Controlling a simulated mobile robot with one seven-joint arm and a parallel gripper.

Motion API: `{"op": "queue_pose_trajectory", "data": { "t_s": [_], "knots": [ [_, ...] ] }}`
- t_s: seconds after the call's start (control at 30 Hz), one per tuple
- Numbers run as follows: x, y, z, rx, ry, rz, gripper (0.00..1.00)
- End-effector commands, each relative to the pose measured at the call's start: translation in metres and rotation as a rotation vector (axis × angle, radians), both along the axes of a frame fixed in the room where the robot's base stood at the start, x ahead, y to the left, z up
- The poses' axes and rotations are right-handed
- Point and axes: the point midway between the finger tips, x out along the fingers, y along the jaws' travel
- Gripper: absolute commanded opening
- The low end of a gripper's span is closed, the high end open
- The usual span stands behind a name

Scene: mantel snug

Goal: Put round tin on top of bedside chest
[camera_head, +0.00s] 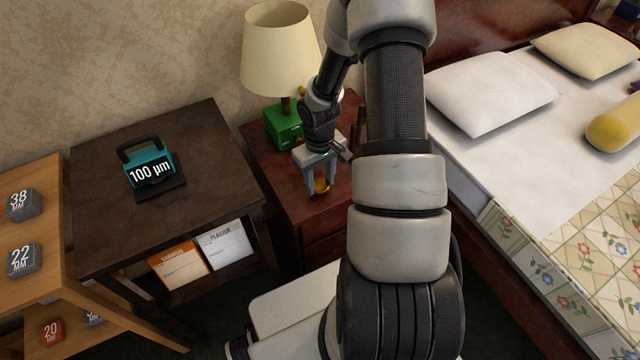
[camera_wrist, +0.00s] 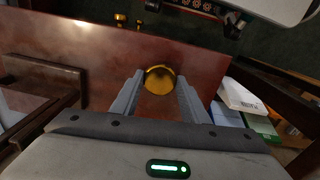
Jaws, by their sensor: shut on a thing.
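The round tin (camera_wrist: 159,79) is a small gold-yellow disc between my gripper's fingertips. It also shows in the head view (camera_head: 321,186), just under the fingers. My gripper (camera_head: 318,188) points down over the bedside chest (camera_head: 290,172), a reddish-brown polished wooden chest beside the bed. In the wrist view my gripper (camera_wrist: 157,90) is shut on the tin, with a finger on either side. The tin is over the chest top near its front edge; I cannot tell whether it touches the surface.
A lamp (camera_head: 280,50) and a green box (camera_head: 284,122) stand at the back of the chest. The bed (camera_head: 500,150) is at right. The chest top's front left is clear.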

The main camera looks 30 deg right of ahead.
Motion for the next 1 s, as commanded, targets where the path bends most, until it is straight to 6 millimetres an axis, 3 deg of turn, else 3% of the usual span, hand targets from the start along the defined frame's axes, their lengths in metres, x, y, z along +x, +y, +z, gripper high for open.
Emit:
{"op": "queue_pose_trajectory", "data": {
  "t_s": [0.07, 0.43, 0.47, 0.57, 0.83, 1.0],
  "knots": [
    [0.0, 0.0, -0.011, 0.0, 0.001, 0.0, 0.19],
    [0.0, 0.0, -0.016, -0.001, 0.0, 0.0, 0.19],
    [0.0, 0.0, -0.015, -0.001, 0.0, 0.0, 0.44],
    [0.0, 0.0, -0.014, 0.0, 0.0, 0.0, 0.6],
    [0.0, 0.0, -0.013, 0.0, 0.0, 0.0, 0.6],
    [0.001, -0.001, 0.001, -0.002, -0.003, -0.001, 0.6]
  ]
}}
